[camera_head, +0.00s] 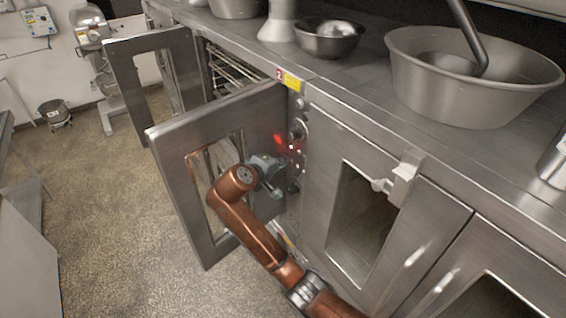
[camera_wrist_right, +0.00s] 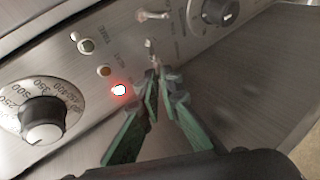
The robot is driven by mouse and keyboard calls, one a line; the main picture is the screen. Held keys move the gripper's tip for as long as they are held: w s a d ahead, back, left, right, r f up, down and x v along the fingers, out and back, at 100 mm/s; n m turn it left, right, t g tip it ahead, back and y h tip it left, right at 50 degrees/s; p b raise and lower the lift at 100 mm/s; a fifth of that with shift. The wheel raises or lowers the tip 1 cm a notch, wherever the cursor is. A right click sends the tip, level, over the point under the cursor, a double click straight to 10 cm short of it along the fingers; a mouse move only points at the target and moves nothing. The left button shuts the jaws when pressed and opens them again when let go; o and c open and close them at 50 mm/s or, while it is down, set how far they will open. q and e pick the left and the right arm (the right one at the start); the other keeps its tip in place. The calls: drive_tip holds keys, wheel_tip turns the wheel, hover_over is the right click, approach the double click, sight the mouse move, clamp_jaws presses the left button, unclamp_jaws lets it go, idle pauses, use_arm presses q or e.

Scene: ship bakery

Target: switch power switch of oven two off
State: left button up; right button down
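The oven control panel (camera_head: 298,110) is a narrow steel strip under a red label marked 2 (camera_head: 280,73). In the right wrist view it carries a dial (camera_wrist_right: 42,112), a second dark knob (camera_wrist_right: 215,12), small round indicators and a glowing red light (camera_wrist_right: 120,90). A small metal toggle (camera_wrist_right: 150,46) sits just beyond my right fingertips; its label is not readable. My right gripper (camera_wrist_right: 159,72) has its green-backed fingers drawn together, tips at or just below the toggle; contact is unclear. In the head view the right gripper (camera_head: 280,163) is at the panel. My left gripper is not in view.
An open oven door (camera_head: 170,165) with a window stands left of my right arm. Another open door (camera_head: 120,65) is farther back. A closed door (camera_head: 320,200) with a handle (camera_head: 400,180) is to the right. Bowls (camera_head: 425,85) stand on the counter above.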

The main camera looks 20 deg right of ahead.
drive_tip(key=shift+f, duration=0.1)
drive_tip(key=shift+f+n+t+h+b, duration=0.75)
drive_tip(key=shift+t+h+b, duration=0.5)
drive_tip(key=shift+b, duration=0.7)
drive_tip(key=shift+f+n+t+h+b, duration=0.8)
drive_tip(key=shift+t+h+b, duration=0.4)
drive_tip(key=shift+b, duration=0.75)
drive_tip(key=shift+f+n+t+h+b, duration=0.75)
drive_tip(key=shift+t+h+b, duration=0.5)
drive_tip(key=shift+b, duration=0.7)
drive_tip(key=shift+r, duration=0.1)
drive_tip(key=c, duration=2.2)
unclamp_jaws()
drive_tip(key=shift+o, duration=0.2)
